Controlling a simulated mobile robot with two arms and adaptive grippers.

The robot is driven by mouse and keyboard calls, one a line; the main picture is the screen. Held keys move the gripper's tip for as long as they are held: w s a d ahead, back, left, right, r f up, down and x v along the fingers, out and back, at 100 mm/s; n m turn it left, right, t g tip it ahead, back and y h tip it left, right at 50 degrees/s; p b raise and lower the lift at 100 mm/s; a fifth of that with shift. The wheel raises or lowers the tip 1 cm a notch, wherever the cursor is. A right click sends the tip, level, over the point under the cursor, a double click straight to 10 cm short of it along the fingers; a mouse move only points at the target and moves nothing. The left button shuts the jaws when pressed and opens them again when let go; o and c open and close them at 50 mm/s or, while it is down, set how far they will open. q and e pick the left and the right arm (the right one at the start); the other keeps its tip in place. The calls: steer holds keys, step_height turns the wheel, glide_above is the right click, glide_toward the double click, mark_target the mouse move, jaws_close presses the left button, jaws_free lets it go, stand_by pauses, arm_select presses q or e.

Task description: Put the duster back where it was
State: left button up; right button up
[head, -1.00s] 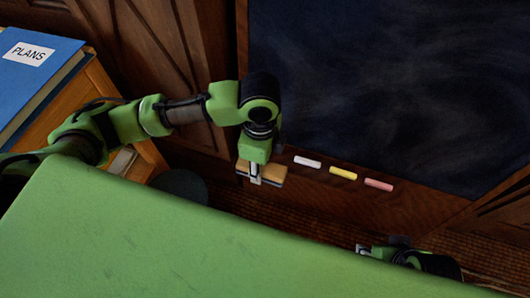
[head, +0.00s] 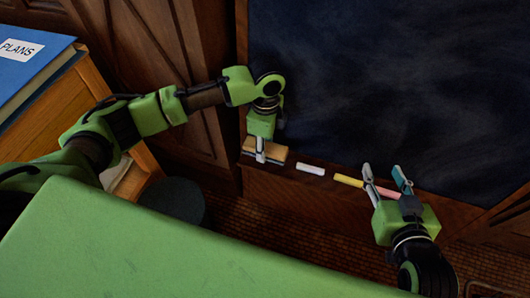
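The duster (head: 278,155), a tan block with a dark part, is at the left end of the wooden ledge under the blackboard, in line with the chalks. My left gripper (head: 261,152) comes down over it from above and is shut on it; one pale finger crosses its front face and the other finger is hidden. I cannot tell whether the duster touches the ledge. My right gripper (head: 387,178) is open, fingers spread, in front of the ledge at the right, with nothing visibly held.
A white chalk (head: 310,169), a yellow chalk (head: 348,180) and a pink chalk (head: 388,194), partly hidden by my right gripper, lie along the ledge (head: 270,186). The blackboard (head: 400,80) rises behind. A blue book marked PLANS (head: 25,70) lies on a wooden cabinet at left.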

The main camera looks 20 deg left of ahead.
arm_select(q)
steer(key=shift+w+a+f+b, duration=0.2)
steer(key=shift+w+f+b, duration=0.2)
steer(key=shift+w+f, duration=0.45)
step_height(320, 180, down, 3)
steer(key=shift+f+b, duration=0.1)
steer(key=shift+b, duration=0.7)
arm_select(e)
step_height(320, 180, up, 14)
steer(key=w+a+t+y, duration=0.2)
steer(key=t, duration=0.5)
steer(key=shift+a, duration=0.2)
arm_select(q)
steer(key=shift+f, duration=0.1)
arm_select(e)
steer(key=shift+w, duration=0.1)
arm_select(q)
steer(key=o, duration=1)
arm_select(e)
steer(key=shift+f, duration=0.1)
